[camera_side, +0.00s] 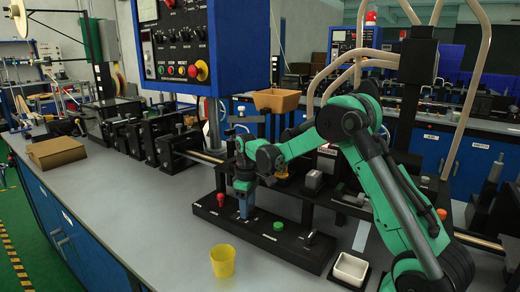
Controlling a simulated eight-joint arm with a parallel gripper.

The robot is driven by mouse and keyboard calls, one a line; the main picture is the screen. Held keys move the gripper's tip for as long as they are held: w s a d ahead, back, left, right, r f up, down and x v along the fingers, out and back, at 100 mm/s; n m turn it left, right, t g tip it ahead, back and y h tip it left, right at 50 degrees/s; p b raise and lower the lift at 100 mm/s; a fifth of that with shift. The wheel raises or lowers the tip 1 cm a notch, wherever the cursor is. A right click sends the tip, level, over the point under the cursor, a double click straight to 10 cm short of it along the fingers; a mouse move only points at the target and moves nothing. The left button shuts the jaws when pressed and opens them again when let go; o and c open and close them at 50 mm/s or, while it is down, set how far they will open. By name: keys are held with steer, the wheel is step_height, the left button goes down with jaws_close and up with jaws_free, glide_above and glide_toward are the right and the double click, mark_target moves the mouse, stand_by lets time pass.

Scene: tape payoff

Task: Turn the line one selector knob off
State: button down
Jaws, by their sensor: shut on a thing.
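A long black control panel (262,232) lies on the grey bench, with a red button (221,199), a green button (278,226) and a small upright selector (310,237) at its right end. My gripper (245,211) points down at the panel between the red and green buttons. Its blue-grey fingers are shut on the line one selector knob, which they almost wholly hide. The knob's pointing direction cannot be made out.
A yellow cup (222,261) stands in front of the panel. A white dish (350,269) is to its right. A cardboard box (56,152) lies at the left. A blue control box (178,45) hangs above. The bench front left is clear.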

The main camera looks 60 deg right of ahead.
steer(key=m, duration=0.6)
steer(key=shift+m, duration=2.8)
steer(key=shift+c, duration=2.1)
jaws_free()
steer(key=shift+r, duration=2.85)
steer(key=s+a+r+n+t, duration=0.4)
steer(key=s+a+n+t, duration=0.3)
steer(key=a, duration=0.8)
steer(key=s+n, duration=0.2)
steer(key=s, duration=0.2)
steer(key=shift+s, duration=0.4)
